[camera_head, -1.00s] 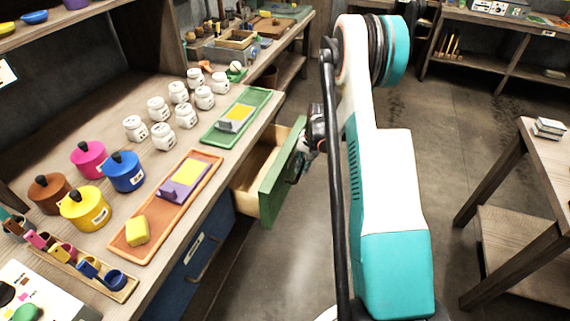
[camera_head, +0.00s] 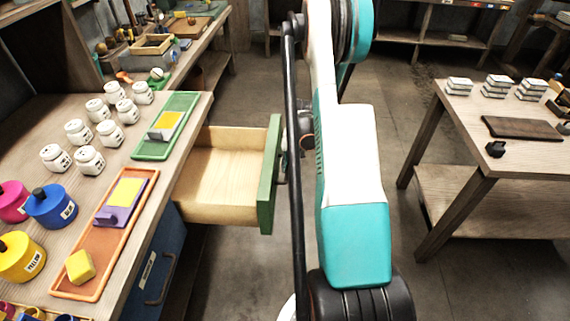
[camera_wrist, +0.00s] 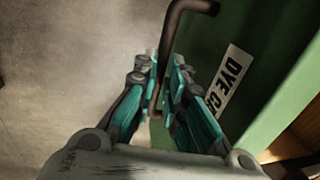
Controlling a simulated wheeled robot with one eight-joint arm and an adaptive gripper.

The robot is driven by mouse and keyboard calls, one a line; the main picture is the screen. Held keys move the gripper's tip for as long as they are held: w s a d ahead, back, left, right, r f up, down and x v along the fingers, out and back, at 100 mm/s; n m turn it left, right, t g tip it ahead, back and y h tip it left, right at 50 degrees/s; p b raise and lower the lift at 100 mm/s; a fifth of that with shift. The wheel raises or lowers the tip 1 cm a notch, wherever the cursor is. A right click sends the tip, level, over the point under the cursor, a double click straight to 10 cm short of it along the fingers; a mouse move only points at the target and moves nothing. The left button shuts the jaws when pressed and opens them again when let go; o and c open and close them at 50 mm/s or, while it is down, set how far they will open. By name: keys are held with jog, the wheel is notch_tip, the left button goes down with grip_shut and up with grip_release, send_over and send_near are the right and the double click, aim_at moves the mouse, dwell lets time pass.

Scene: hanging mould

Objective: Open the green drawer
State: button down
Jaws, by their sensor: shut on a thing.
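The green drawer (camera_head: 268,178) stands pulled out from the workbench, with its pale wooden inside in plain view and empty. In the wrist view its green front (camera_wrist: 285,75) carries a white label reading "DYE CA...", cut off by my gripper. A dark bar handle (camera_wrist: 172,40) runs from the top of that view down between my fingers. My gripper (camera_wrist: 167,85) is shut on the handle. In the head view my arm hides most of the gripper and the handle.
A blue drawer (camera_head: 155,275) with a bar handle is below the bench at the lower left. The bench holds an orange tray (camera_head: 85,265), a green tray (camera_head: 150,150), white jars and coloured pots. A table (camera_head: 470,135) stands to the right; bare floor lies between.

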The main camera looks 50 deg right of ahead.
jog(key=c, duration=1.7)
grip_release()
jog(key=shift+o, duration=0.2)
notch_tip(320, 180, up, 12)
jog(key=s+d, duration=0.1)
jog(key=shift+s+d, duration=0.15)
jog(key=shift+s, duration=0.25)
jog(key=shift+f, duration=0.15)
